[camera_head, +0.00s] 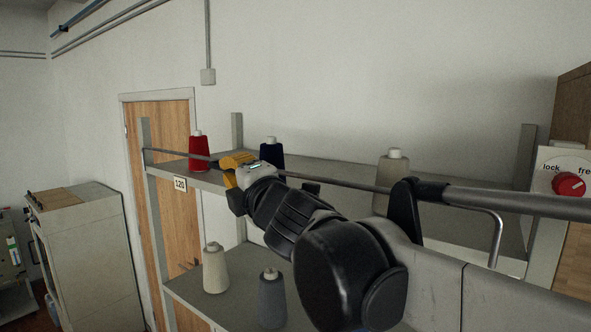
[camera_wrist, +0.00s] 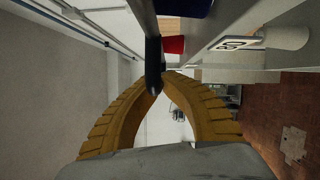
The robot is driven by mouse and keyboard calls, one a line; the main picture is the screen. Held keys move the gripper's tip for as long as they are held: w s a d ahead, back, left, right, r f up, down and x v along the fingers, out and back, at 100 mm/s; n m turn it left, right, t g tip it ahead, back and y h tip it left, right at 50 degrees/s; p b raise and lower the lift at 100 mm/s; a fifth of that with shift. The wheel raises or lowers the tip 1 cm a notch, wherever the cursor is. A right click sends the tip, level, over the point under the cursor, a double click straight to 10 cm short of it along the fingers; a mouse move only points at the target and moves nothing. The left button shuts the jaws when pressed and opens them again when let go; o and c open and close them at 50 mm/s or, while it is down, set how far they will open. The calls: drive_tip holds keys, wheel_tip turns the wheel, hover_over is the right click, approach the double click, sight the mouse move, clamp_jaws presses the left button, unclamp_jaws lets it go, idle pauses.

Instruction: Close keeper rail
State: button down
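The keeper rail (camera_head: 345,184) is a thin dark rod across the front of the upper shelf. Its left end is near the left shelf post, and to the right it runs toward a thicker grey tube. My gripper (camera_head: 232,166) has yellow fingers and is at the rail's left half, in front of the shelf. In the wrist view, the curved fingers (camera_wrist: 161,80) come together at the dark rail (camera_wrist: 152,45), which shows between their tips. The gripper looks shut on the rail. My arm hides part of the rail and shelf.
More cones stand on the lower shelf. A red knob (camera_head: 569,184) is on a lock/free plate at right. A grey cabinet (camera_head: 85,255) stands at left.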

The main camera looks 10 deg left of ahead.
drive_tip(key=c, duration=1.5)
unclamp_jaws()
drive_tip(key=shift+w+d+r, duration=0.1)
drive_tip(key=shift+w, duration=0.2)
drive_tip(key=shift+s, duration=0.25)
drive_tip(key=shift+s+d, duration=0.25)
drive_tip(key=shift+d, duration=0.05)
drive_tip(key=v, duration=1.1)
drive_tip(key=shift+w+d+f, duration=0.1)
drive_tip(key=shift+w+f, duration=0.05)
drive_tip(key=shift+f, duration=0.15)
